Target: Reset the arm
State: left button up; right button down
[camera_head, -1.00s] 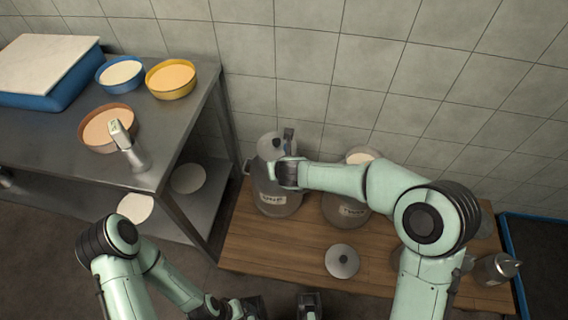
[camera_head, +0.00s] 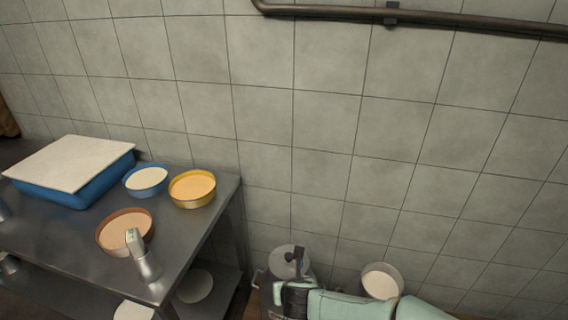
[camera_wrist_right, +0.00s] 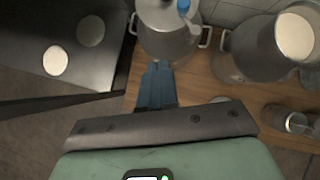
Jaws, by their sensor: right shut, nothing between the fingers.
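My right gripper (camera_wrist_right: 157,85) shows in the right wrist view with its fingers together and nothing between them. It points at a lidded metal pot (camera_wrist_right: 165,38) on the wooden table. I cannot tell the gap between fingertips and pot. In the head view, my right arm lies along the bottom edge, its dark wrist end in front of the same pot's lid (camera_head: 284,264); the fingers are hard to make out there. A dark and blue fitting stands on the lid. My left gripper is out of view.
An open pot with pale contents (camera_head: 381,283) stands to the right.

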jog(key=s+d+f+n+g+p, duration=0.25)
jog(key=s+d+f+n, duration=0.3)
jog(key=f+n, duration=0.35)
jog(key=s+d+f+n+g+p, duration=0.1)
jog(key=s+d+f+n+p, duration=0.35)
jog(key=s+f+n, duration=0.35)
jog(key=s+f+n+g+y+p, duration=0.1)
jog(key=s+f+n+g+p, duration=0.1)
jog(key=s+n, duration=0.4)
jog(key=s+f+n+g+y+p, duration=0.1)
jog(key=s+f+n+g, duration=0.1)
jog(key=s+n, duration=0.5)
jog(key=s+g, duration=0.1)
jog(key=s, duration=0.4)
jog(key=shift+s+a+n+y+p, duration=0.2)
jog(key=shift+n+y+p, duration=0.1)
jog(key=shift+y+p, duration=0.1)
jog(key=shift+f, duration=0.1)
